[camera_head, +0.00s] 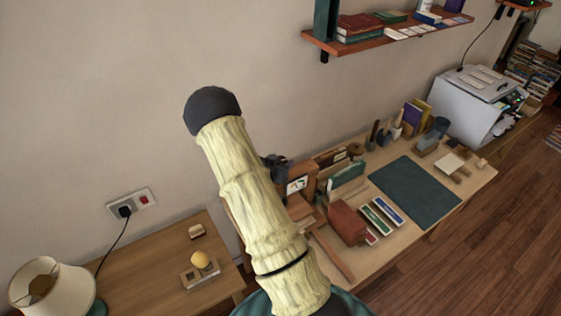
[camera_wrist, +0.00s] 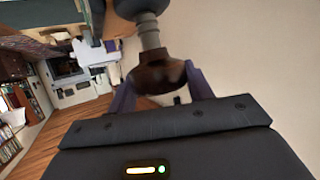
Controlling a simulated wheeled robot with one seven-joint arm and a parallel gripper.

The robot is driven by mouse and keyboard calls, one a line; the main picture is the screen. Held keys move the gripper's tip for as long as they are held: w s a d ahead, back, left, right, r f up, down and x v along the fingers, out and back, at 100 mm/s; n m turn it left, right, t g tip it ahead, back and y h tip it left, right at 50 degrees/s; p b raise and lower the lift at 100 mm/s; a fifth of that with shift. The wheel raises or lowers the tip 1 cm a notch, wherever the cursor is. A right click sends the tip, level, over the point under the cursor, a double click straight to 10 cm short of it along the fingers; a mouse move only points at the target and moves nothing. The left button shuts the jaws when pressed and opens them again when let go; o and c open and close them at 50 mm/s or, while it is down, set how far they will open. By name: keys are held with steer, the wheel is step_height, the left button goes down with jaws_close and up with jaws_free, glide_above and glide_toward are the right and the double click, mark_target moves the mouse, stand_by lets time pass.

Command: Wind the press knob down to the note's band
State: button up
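The press knob (camera_wrist: 158,76) is a dark brown wooden knob on a grey threaded screw (camera_wrist: 149,35) in the wrist view. My gripper (camera_wrist: 160,92) has one finger on each side of the knob, and both fingertips appear to meet its edges. In the head view my pale arm hides the knob and most of the gripper. Part of the brown wooden press (camera_head: 305,207) shows beside the arm. A small white card with a dark mark (camera_head: 297,185) faces out there; I cannot read a band on it.
A printer (camera_head: 478,105) stands behind. A wall shelf (camera_head: 385,34) hangs above. A side table (camera_head: 150,275) with a lamp (camera_head: 50,285) is at left.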

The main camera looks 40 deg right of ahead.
steer(key=shift+w+a, duration=0.1)
steer(key=shift+c, duration=1.4)
steer(key=shift+r+m+g+h+p, duration=0.15)
steer(key=shift+m+g+h, duration=0.25)
steer(key=shift+m+g, duration=0.7)
steer(key=shift+m+g+h+p, duration=0.15)
steer(key=shift+m+g+h, duration=0.25)
steer(key=shift+m+g, duration=0.7)
steer(key=shift+g, duration=0.3)
steer(key=o, duration=1)
steer(key=shift+c, duration=0.2)
